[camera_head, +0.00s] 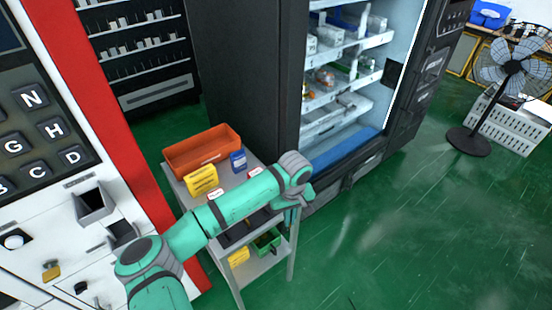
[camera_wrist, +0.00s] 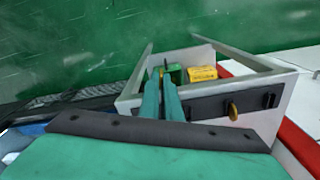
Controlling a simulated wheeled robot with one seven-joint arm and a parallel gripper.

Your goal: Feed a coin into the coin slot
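A small gold disc (camera_wrist: 233,111), which looks like a coin, stands against a dark strip on the grey cart (camera_wrist: 200,48) in the wrist view. My gripper (camera_wrist: 160,73) is left of this disc, with its two teal fingers close together. I cannot tell whether they hold anything; a thin dark mark shows near their tips. In the head view my gripper (camera_head: 293,203) is at the cart's right side, partly hidden by my wrist. The red-and-white machine (camera_head: 130,165) stands at left with a keypad and several fittings. I cannot tell which of them is the coin slot.
The cart carries an orange bin (camera_head: 201,150), a yellow box (camera_head: 201,180) and a blue box (camera_head: 238,160). A green box (camera_head: 266,242) is on a lower shelf. An open lit vending cabinet (camera_head: 345,80) stands behind. A fan (camera_head: 512,68) is at right. Green floor is clear at lower right.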

